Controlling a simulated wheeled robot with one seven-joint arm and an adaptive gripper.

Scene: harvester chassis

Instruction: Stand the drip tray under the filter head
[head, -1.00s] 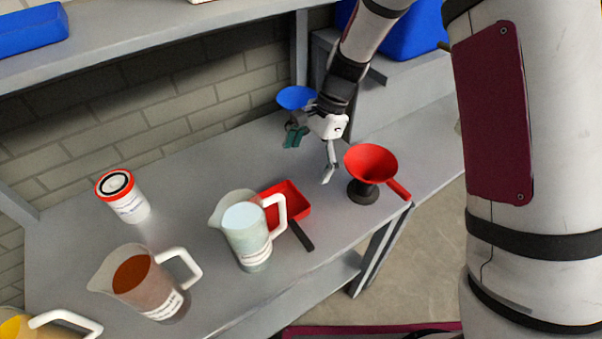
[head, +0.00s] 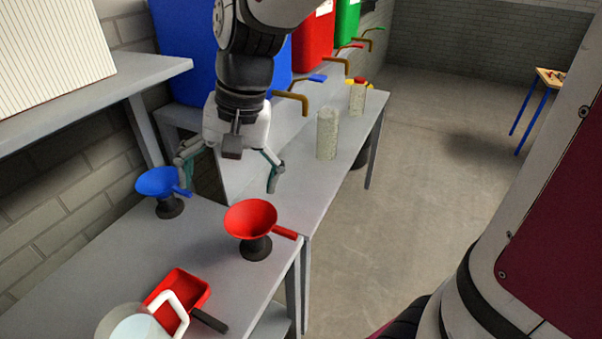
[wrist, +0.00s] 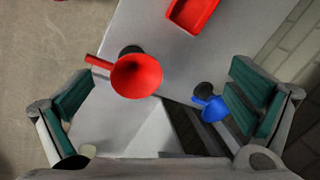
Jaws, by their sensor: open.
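A shallow red tray (head: 186,286) with a dark handle, which looks like the drip tray, sits on the grey bench in the head view, partly covered by a jug. In the wrist view part of the red tray (wrist: 192,12) shows at the top edge. My gripper (head: 232,172) is open and empty, in the air beyond the red funnel and to the right of the blue funnel. In the wrist view my gripper (wrist: 158,98) has its fingers wide apart, with the red funnel between and ahead of them. I cannot make out a filter head in either view.
A red funnel (head: 250,217) and a blue funnel (head: 157,182) stand on dark bases. A clear jug (head: 132,325) is at the bottom. Coloured tanks with taps, including a red tank (head: 313,40), stand behind. A speckled cylinder (head: 327,133) is on the bench. Open floor lies right.

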